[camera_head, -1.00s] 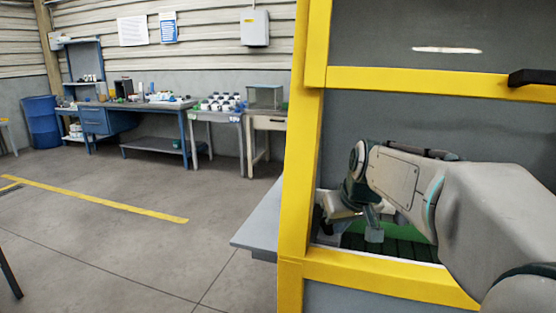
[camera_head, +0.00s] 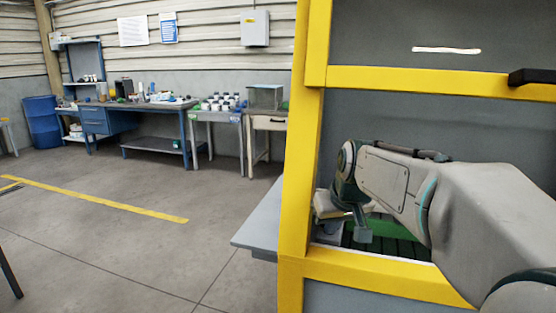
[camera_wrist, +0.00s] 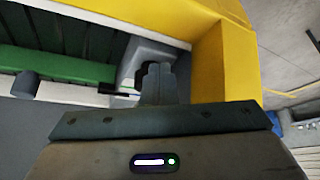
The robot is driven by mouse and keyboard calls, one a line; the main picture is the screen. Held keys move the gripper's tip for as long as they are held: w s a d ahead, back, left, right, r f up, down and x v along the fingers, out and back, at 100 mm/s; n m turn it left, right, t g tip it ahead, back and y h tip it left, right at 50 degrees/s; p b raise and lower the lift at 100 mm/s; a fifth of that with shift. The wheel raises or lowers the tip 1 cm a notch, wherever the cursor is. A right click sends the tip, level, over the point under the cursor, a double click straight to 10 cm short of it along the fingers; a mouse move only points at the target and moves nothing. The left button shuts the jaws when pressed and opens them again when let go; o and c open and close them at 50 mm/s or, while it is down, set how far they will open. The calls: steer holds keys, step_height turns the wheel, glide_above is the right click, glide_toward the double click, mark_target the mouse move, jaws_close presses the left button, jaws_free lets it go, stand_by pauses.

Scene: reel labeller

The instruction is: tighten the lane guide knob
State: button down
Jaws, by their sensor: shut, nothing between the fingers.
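My gripper (camera_wrist: 157,78) is shut and empty; its dark fingers point away from the wrist camera toward a grey block beside the yellow frame post. In the wrist view a green lane guide rail (camera_wrist: 65,66) runs at the left. A short grey cylinder (camera_wrist: 25,84), which looks like the lane guide knob, stands at the rail's near side, well left of my fingers and apart from them. In the head view my arm reaches through the opening in the yellow frame, and the green rail is partly hidden behind my arm. The knob cannot be made out there.
The yellow frame (camera_head: 304,150) surrounds the opening close to my arm; its post also stands right of my fingers in the wrist view (camera_wrist: 226,65). A grey block (camera_wrist: 140,55) sits just beyond the fingers. Dark slats (camera_wrist: 60,30) lie behind the rail.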

steer(key=shift+s, duration=0.15)
steer(key=shift+s, duration=0.1)
steer(key=shift+r, duration=0.15)
step_height(320, 180, up, 6)
steer(key=p, duration=0.4)
